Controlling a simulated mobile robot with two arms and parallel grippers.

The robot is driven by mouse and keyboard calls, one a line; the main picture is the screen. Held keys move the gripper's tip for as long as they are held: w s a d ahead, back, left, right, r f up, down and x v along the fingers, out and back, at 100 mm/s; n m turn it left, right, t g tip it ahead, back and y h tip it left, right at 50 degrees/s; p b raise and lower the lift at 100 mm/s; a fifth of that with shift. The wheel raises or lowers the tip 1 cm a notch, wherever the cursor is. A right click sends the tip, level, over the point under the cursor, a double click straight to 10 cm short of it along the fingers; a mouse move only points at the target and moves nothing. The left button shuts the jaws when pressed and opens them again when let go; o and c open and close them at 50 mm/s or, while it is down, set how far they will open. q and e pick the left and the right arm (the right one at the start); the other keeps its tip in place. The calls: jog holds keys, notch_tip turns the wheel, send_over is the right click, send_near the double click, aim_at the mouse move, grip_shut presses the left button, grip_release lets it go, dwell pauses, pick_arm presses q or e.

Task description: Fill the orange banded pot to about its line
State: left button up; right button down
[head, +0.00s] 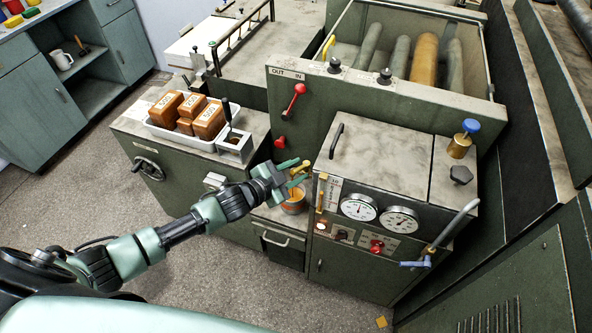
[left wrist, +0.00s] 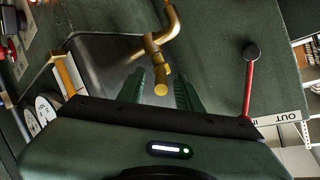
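The orange banded pot (head: 293,203) stands in the recess at the front of the machine, below a brass tap (head: 299,168). My left gripper partly covers the pot, and its contents and line cannot be made out. My left gripper (head: 296,172) is at the tap, above the pot, with its green fingers apart. In the left wrist view the tap's brass end (left wrist: 161,82) lies between the two fingers (left wrist: 162,92), with gaps showing beside it. My right gripper is not in view.
A white tray (head: 213,146) of brown blocks sits on the cabinet to the left. A red OUT/IN lever (head: 294,101) stands behind the tap; it also shows in the left wrist view (left wrist: 249,85). Gauges (head: 359,207) and a blue-tipped lever (head: 428,254) are to the right.

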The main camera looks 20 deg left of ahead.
pick_arm(q)
jog(key=shift+a, duration=0.1)
jog(key=shift+s+a, duration=0.15)
jog(key=shift+s, duration=0.15)
jog(key=v, duration=0.7)
jog(key=shift+b, duration=0.4)
jog(key=shift+r, duration=0.1)
